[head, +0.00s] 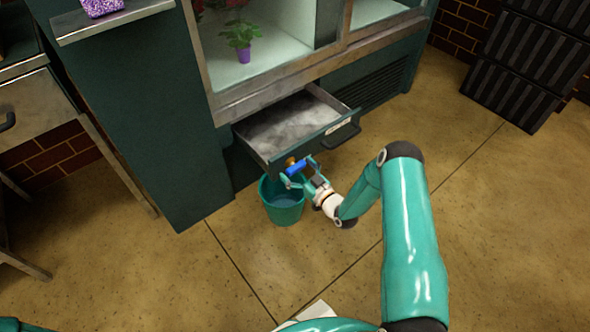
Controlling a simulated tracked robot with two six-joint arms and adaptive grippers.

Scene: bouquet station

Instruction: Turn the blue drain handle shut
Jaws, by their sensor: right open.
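The blue drain handle (297,167) sits on a brass-coloured valve (290,161) at the front of the pulled-out drawer (316,137), below its front panel. My right gripper (297,177) is at the handle, with its open fingers beside or around it; I cannot tell whether they touch it. A teal bucket (283,214) stands on the floor under the valve, with what looks like water inside. My left gripper is not in view.
The drawer is open below a glass-fronted cabinet (196,120) holding a potted plant (241,37). Dark stacked crates (510,92) stand at the right. A metal table (35,105) is at the left. The floor in front is mostly clear.

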